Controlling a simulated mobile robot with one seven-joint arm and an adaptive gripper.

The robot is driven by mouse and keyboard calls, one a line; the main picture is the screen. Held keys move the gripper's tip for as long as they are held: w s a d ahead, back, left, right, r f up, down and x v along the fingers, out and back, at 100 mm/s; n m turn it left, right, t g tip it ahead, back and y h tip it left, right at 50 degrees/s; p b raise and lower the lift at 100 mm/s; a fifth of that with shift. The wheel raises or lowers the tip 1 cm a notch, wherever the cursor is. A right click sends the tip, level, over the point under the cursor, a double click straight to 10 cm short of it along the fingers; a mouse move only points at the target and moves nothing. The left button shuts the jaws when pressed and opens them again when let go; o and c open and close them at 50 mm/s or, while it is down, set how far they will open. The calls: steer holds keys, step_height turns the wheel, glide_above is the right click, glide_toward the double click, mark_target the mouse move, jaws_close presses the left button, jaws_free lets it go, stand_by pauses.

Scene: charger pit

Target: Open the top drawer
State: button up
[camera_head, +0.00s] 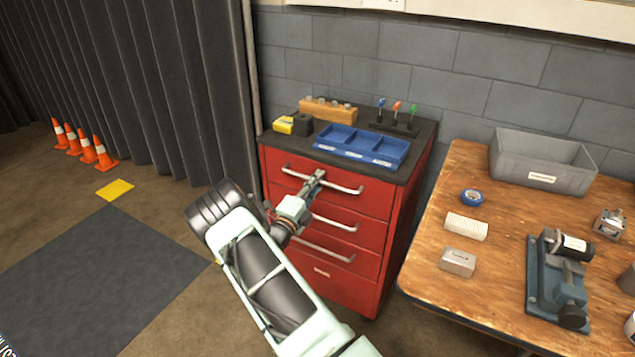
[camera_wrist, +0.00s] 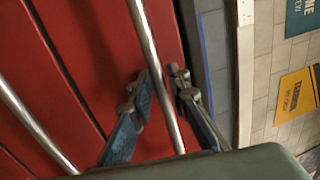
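The red cabinet's top drawer (camera_head: 374,193) sits flush with the cabinet front, with no gap showing. Its silver bar handle (camera_head: 345,188) runs across the drawer front. In the wrist view, the handle (camera_wrist: 146,35) passes between the two fingers of my gripper (camera_wrist: 161,85).
Lower drawers with handles (camera_head: 325,250) are below. A blue tray (camera_head: 363,144), a yellow item (camera_head: 284,125) and a wooden block (camera_head: 328,110) stand on the cabinet top. A wooden workbench (camera_head: 440,265) is at the right. Open floor (camera_head: 100,270) lies left, with orange cones (camera_head: 104,153) beyond.

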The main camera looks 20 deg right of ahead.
jaws_close()
steer(key=r+p+v, duration=0.2)
steer(key=v, duration=1.1)
steer(key=r+p+v, duration=0.3)
steer(key=v, duration=1.1)
steer(key=shift+v, duration=0.8)
steer(key=shift+r, duration=0.3)
jaws_free()
